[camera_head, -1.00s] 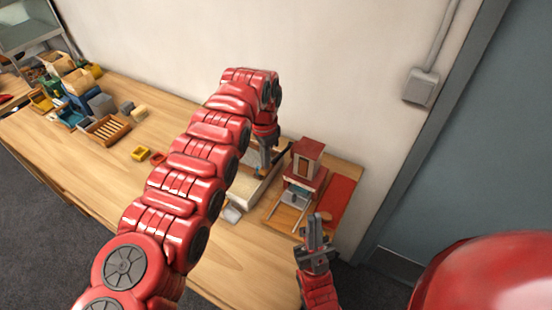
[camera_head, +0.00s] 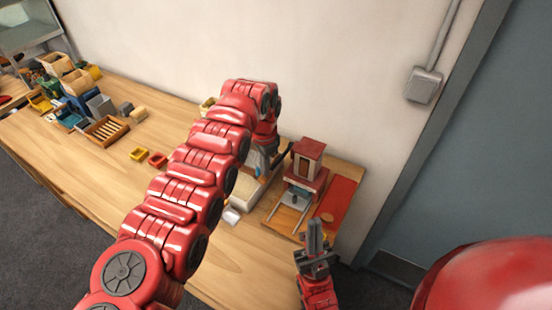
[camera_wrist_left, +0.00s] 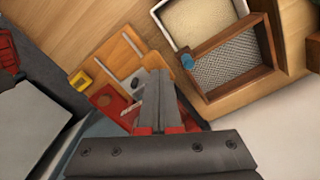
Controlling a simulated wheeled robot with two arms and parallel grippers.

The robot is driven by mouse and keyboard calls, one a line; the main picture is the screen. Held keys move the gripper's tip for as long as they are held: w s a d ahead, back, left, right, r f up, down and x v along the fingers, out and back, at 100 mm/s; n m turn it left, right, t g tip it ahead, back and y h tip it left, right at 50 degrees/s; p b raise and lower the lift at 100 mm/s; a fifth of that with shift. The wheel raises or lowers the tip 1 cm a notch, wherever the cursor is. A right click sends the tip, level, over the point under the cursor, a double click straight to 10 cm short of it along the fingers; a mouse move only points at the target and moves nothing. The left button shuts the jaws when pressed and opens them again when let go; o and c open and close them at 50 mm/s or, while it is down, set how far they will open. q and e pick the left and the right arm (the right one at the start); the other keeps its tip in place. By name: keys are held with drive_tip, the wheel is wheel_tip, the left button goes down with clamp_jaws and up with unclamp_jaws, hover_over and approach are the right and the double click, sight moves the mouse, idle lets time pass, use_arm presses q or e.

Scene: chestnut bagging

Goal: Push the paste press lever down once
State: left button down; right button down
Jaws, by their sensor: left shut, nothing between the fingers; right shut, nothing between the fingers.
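The paste press (camera_head: 306,163) is a red-brown wooden tower on a board at the table's right end. A pale grey part (camera_head: 293,198) shows low at its front; I cannot tell which part is the lever. My left gripper (camera_head: 266,154) is shut and empty, just left of the press, partly hidden by my arm. In the left wrist view its shut fingers (camera_wrist_left: 156,75) lie over the orange board (camera_wrist_left: 118,55) and red surface, hiding some of it. My right gripper (camera_head: 315,232) is shut and empty, fingers pointing up, in front of the press board.
A pale-filled tray (camera_head: 249,190) stands left of the press; in the left wrist view a wood-framed mesh sieve (camera_wrist_left: 232,62) overlaps it. Small yellow (camera_head: 139,153) and red (camera_head: 158,159) bins sit further left. The wall (camera_head: 340,100) is close behind.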

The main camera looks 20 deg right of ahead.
sight(265, 181)
use_arm(q)
drive_tip(key=shift+s+f, duration=0.15)
drive_tip(key=shift+f, duration=1.05)
drive_tip(key=shift+s+a+f+b, duration=0.15)
drive_tip(key=shift+f+b, duration=0.2)
drive_tip(key=shift+f, duration=0.7)
drive_tip(key=shift+f, duration=0.3)
drive_tip(key=r, duration=0.8)
drive_tip(key=shift+w+d+r+b, duration=0.15)
drive_tip(key=shift+w+d+b, duration=0.05)
drive_tip(key=shift+b, duration=0.15)
drive_tip(key=shift+w+r, duration=0.15)
drive_tip(key=shift+r, duration=0.4)
